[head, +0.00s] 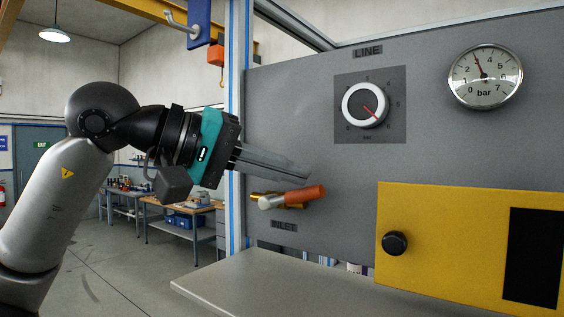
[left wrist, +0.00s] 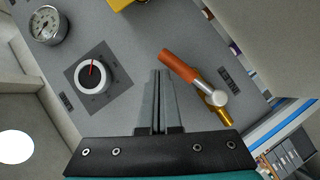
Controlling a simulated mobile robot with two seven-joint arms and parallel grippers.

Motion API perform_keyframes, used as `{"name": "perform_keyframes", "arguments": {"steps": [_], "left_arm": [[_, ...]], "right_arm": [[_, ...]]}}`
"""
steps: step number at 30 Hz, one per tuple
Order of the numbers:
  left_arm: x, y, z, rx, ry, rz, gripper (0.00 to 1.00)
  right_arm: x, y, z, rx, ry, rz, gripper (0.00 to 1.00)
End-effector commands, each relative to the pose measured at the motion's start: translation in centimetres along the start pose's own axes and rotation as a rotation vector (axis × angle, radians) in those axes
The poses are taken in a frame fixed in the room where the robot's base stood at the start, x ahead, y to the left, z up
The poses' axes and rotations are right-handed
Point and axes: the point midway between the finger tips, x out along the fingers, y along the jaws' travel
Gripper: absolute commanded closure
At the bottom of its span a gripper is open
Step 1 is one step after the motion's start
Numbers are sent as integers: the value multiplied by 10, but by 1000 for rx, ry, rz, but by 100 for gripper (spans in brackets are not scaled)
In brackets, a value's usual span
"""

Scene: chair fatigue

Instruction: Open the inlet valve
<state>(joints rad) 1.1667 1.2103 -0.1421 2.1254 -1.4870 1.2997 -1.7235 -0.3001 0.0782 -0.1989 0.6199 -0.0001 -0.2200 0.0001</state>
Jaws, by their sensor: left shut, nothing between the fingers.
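The inlet valve is on the grey panel, above the INLET label (head: 284,226). It has an orange lever handle (head: 305,194), a silver hub (head: 270,202) and a brass body (head: 259,195). The handle points right and slightly up from the hub in the head view. In the left wrist view the handle (left wrist: 178,64) lies just right of my fingertips, with the hub (left wrist: 208,92) and brass body (left wrist: 217,116) beyond it. My left gripper (head: 308,175) is shut and empty, its fingertips just above the handle in the head view. I cannot tell if they touch. My right gripper is not in view.
A dial knob (head: 365,105) with a red pointer and a round bar gauge (head: 485,76) sit higher on the panel. A yellow box (head: 440,215) with a black knob (head: 395,243) stands out at right. A grey shelf (head: 240,283) runs below. A workbench (head: 180,207) is behind.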

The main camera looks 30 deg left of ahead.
Motion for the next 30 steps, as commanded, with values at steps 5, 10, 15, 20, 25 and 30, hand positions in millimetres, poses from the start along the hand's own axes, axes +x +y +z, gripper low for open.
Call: {"name": "perform_keyframes", "arguments": {"steps": [5, 10, 15, 20, 25, 30], "left_arm": [[3, -3, 6, 79, 2, -48, 100], [7, -8, 10, 115, 1, -77, 100], [8, -11, 12, 113, 1, -76, 100], [9, -12, 13, 113, 2, -75, 100], [9, -12, 14, 113, 2, -75, 100], [9, -12, 14, 113, 2, -75, 100]], "right_arm": [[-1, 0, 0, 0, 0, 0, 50], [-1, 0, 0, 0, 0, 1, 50], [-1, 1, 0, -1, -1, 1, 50], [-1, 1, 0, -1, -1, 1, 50], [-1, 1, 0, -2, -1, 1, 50], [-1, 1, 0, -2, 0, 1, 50]]}}
